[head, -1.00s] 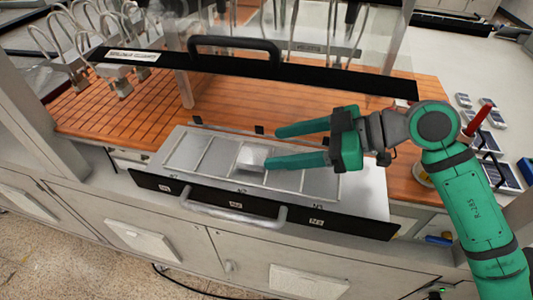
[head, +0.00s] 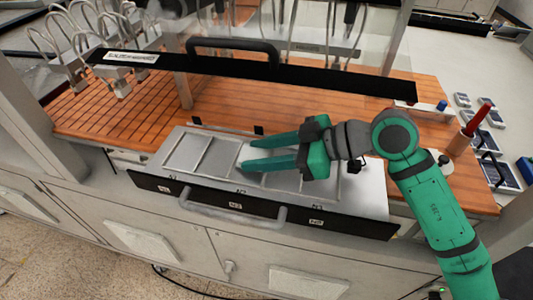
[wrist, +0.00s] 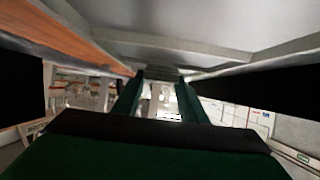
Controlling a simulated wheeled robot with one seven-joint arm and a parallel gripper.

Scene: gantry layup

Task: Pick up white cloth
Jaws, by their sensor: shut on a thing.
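My gripper (head: 247,154) reaches in from the right, its two green fingers low over the shallow metal drawer (head: 352,200) with its divided compartments. The fingers have drawn in but are still some way apart, shut on the white cloth at their tips. The cloth itself is mostly hidden by the fingers and hard to make out against the pale metal. In the wrist view the fingers (wrist: 160,85) point ahead under a grey metal surface, and the cloth cannot be told apart from the bright background between them.
A black bar with a handle (head: 235,46) spans the bench behind the drawer. A slatted wooden worktop (head: 120,110) lies beyond. A curved drawer handle (head: 235,213) sticks out in front. A red-topped tool in a holder (head: 461,142) and small devices stand at the right.

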